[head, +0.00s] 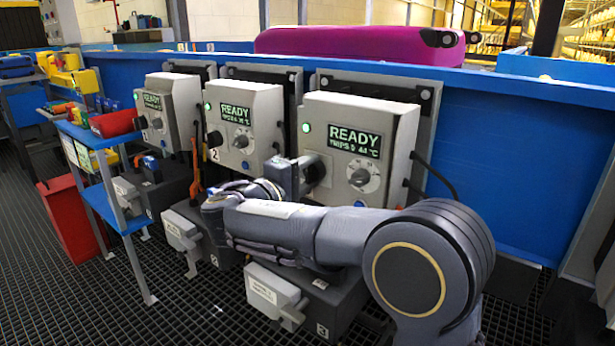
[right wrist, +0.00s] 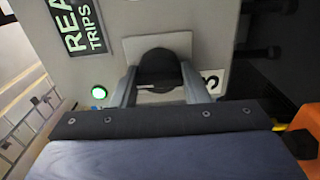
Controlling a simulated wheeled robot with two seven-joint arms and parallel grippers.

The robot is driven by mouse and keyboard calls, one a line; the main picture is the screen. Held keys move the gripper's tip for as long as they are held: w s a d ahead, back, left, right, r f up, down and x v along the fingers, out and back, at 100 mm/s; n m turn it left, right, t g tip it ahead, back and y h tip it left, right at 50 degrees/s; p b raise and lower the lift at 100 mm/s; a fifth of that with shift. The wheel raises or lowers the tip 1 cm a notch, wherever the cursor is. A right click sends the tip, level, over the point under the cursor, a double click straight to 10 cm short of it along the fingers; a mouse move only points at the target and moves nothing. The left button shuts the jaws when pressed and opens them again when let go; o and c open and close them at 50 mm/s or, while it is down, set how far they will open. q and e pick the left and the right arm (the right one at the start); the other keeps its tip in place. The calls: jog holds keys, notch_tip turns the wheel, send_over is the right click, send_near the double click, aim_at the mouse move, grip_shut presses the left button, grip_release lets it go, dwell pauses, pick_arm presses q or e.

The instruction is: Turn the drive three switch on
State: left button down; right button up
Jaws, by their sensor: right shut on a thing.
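The drive three box (head: 390,115) is the nearest grey box on the right, with a lit READY screen (head: 353,141) and a lit green lamp (head: 306,128). Its black switch knob (head: 315,169) sits low on the left of the front, partly hidden by my gripper. In the right wrist view the knob (right wrist: 160,70) stands on a pale plate, beside a partly covered 3 label (right wrist: 211,78). My right gripper (head: 297,172) is shut on the knob, one finger on each side in the right wrist view (right wrist: 158,92). My left gripper is not in view.
Two similar boxes, drive two (head: 243,105) and drive one (head: 168,95), stand to the left, also showing READY. A blue conveyor side (head: 505,150) runs behind, with a magenta case (head: 350,42) on top. Motors (head: 325,300) stand below on the grated floor.

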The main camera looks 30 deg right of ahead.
jog(key=shift+f, duration=0.1)
jog(key=o, duration=1)
jog(key=p+v, duration=0.2)
jog(key=v, duration=0.6)
